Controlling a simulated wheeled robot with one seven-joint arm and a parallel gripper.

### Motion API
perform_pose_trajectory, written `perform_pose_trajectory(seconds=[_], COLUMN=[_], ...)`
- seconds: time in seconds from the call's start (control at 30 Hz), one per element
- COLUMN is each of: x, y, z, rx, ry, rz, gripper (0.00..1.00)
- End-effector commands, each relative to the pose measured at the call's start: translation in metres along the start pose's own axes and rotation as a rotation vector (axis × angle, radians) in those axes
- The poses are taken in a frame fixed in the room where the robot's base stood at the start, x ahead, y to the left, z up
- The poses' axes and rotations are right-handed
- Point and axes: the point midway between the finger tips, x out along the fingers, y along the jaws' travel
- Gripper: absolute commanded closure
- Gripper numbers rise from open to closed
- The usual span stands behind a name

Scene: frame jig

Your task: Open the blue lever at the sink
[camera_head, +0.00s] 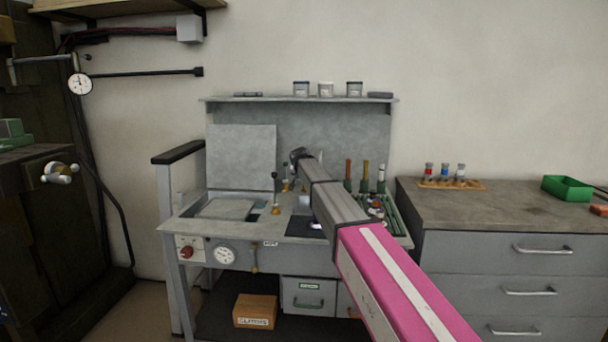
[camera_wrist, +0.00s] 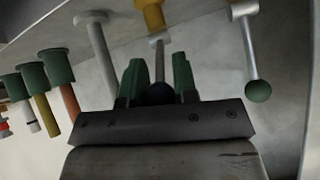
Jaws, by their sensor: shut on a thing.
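The blue lever (camera_wrist: 160,62) shows in the wrist view as a thin silver rod on a yellow base, with a dark blue ball at its end. My gripper (camera_wrist: 158,84) has its two green fingers on either side of that ball and is shut on it. The ball is partly hidden behind the gripper's dark body. In the head view my gripper (camera_head: 299,155) is a small dark shape above the grey bench (camera_head: 185,222), and my arm hides part of the levers there. Its fingers cannot be made out in that view.
A lever with a green ball (camera_wrist: 258,91) stands close beside my gripper. A pale rod (camera_wrist: 97,42) and several green-collared handles (camera_wrist: 57,66) are on the other side. In the head view another lever (camera_head: 275,193) stands left of my arm, and a back panel with a shelf (camera_head: 275,99) rises behind.

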Motion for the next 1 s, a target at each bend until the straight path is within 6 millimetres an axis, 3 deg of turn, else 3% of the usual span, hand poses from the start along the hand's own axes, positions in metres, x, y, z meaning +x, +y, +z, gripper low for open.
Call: perform_pose_trajectory(seconds=[0.43,1.0], x=[0.001,0.003], y=[0.003,0.004], z=[0.015,0.018], rx=[0.000,0.001], ry=[0.211,0.237], rz=[-0.041,-0.046], gripper=[1.00,1.00])
